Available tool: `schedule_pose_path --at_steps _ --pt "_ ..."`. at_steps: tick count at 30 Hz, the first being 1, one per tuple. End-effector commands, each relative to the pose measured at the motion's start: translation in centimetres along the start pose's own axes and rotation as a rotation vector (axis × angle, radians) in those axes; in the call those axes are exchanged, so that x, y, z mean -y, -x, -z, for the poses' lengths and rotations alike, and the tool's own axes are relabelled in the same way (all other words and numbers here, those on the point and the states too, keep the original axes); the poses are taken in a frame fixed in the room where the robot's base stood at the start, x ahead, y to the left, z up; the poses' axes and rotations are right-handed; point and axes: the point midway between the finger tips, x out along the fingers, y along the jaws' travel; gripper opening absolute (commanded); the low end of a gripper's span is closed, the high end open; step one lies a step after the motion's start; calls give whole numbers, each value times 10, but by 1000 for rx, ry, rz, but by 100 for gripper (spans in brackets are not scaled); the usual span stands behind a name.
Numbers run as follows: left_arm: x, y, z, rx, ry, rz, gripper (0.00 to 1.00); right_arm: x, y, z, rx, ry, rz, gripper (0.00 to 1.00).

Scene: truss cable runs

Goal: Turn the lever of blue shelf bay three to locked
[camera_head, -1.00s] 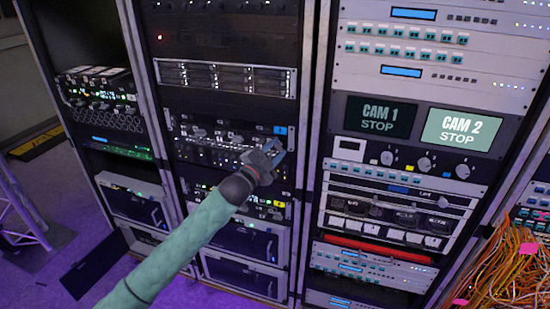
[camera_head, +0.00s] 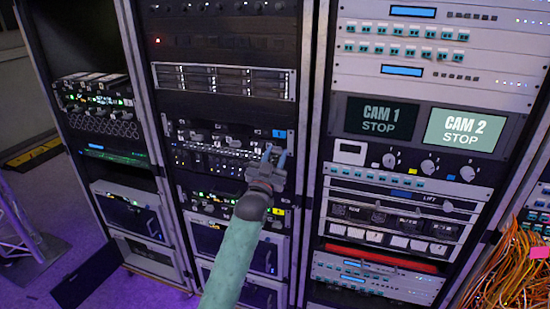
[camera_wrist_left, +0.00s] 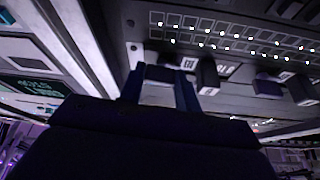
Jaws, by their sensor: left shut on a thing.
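The shelf with the blue tag (camera_head: 279,133) sits in the middle rack, with a row of small levers (camera_head: 219,134) above a row of lights. My left gripper (camera_head: 275,157) is at the right part of this shelf, its fingers pointing up and into it. In the left wrist view its fingers (camera_wrist_left: 160,90) are around a dark lever (camera_wrist_left: 158,73), which they partly hide. The neighbouring lever (camera_wrist_left: 208,75) stands apart, beside the fingers. The bay numbers are too small to read for sure. My right gripper is in neither view.
A similar unit with a yellow tag (camera_head: 278,211) lies just below. A silver drive unit (camera_head: 225,81) is above. The right rack carries the CAM 1 (camera_head: 380,117) and CAM 2 (camera_head: 465,131) screens. Orange cables (camera_head: 510,265) hang at the lower right.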

Motion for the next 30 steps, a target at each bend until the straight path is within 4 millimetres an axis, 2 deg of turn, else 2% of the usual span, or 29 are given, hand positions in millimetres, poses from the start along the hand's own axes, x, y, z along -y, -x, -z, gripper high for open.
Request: schedule_pose_path --at_steps 9,26,27,30 --pt "-1 0 -2 3 114 46 10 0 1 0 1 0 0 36" --pt "-1 0 -1 2 138 57 10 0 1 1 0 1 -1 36" --pt "-1 0 -1 2 138 57 37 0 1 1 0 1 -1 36" --pt "-1 0 0 1 138 57 55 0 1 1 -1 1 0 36"
